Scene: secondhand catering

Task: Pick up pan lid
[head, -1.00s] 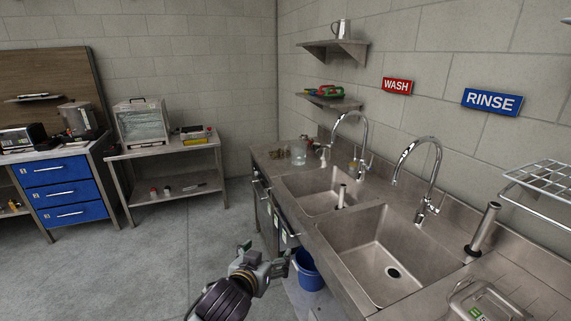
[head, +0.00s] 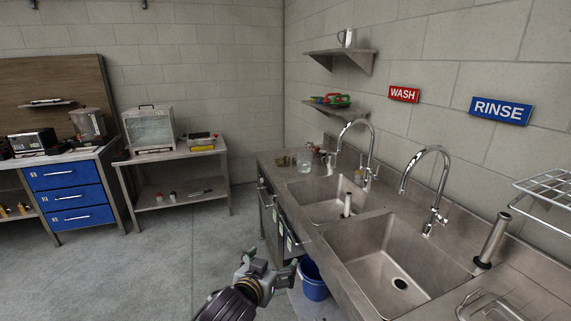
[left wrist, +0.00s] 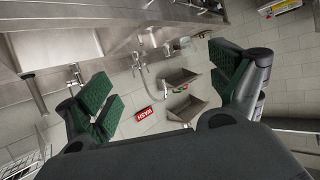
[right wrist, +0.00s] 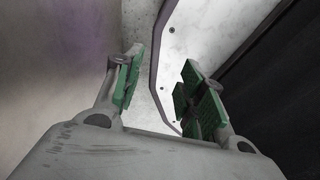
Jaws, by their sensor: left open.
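A shiny metal piece with rounded corners and a raised handle (head: 489,305), which looks like the pan lid, lies on the steel counter at the bottom right of the head view. The frame edge cuts it off. My left gripper (head: 271,266) is low in front of the sink unit, well to the left of it. In the left wrist view its fingers (left wrist: 160,78) are wide apart with nothing between them. My right gripper shows only in the right wrist view (right wrist: 160,75), its fingers apart and empty. No lid shows in either wrist view.
The steel counter has two sink bowls (head: 392,268) with tall taps and upright tubes. A wire rack (head: 545,185) hangs at the right. A blue bucket (head: 313,282) stands beneath the counter. The floor (head: 150,270) to the left is clear.

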